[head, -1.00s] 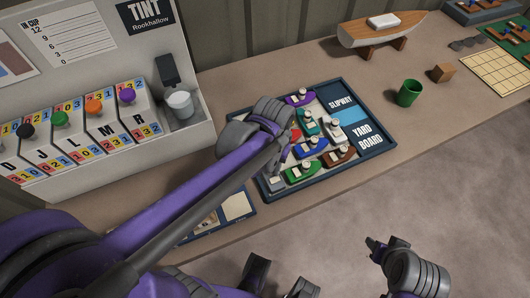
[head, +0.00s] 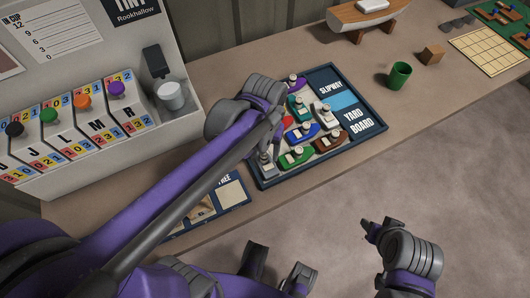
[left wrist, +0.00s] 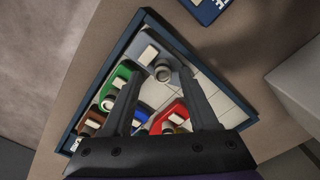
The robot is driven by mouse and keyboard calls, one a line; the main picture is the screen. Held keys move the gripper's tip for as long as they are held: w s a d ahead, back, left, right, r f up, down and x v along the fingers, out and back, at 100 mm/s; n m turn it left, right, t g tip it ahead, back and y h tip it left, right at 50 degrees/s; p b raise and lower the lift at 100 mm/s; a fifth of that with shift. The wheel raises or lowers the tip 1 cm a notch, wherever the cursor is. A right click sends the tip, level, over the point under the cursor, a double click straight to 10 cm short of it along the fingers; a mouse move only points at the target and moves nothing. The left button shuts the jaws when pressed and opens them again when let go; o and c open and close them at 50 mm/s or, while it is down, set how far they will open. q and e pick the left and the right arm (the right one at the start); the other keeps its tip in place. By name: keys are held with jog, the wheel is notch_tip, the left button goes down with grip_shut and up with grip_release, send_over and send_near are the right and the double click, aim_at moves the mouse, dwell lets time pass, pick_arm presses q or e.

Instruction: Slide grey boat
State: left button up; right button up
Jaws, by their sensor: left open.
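The grey boat (head: 268,170) sits at the near left corner of the yard board (head: 360,150). In the left wrist view the grey boat (left wrist: 158,58) has a pale cabin and a round funnel. My left gripper (head: 273,150) is over that corner, open. In the left wrist view the left gripper's fingers (left wrist: 150,55) reach toward the grey boat, one passing across it in the picture. I cannot tell whether they touch it. My right gripper (head: 369,231) is at the lower right, over the floor and away from the board; its jaws are unclear.
Green (head: 296,158), blue (head: 303,134), brown (head: 330,140), white (head: 322,113), teal (head: 298,108) and purple (head: 296,82) boats crowd the board; a red one (left wrist: 170,117) is partly hidden. Pale cells (left wrist: 210,95) beside the grey boat are bare. A green cup (head: 399,75) stands beyond.

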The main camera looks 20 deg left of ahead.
pick_arm(q)
notch_tip(320, 180, up, 8)
jog(key=shift+p, duration=0.45)
jog(key=t+p, duration=0.4)
jog(key=t, duration=0.1)
send_near(265, 156)
jog(key=s+a+f, duration=0.2)
jog(key=a, duration=0.1)
jog(key=shift+s+f+m, duration=0.2)
jog(key=shift+f+m, duration=0.2)
jog(key=shift+m, duration=0.1)
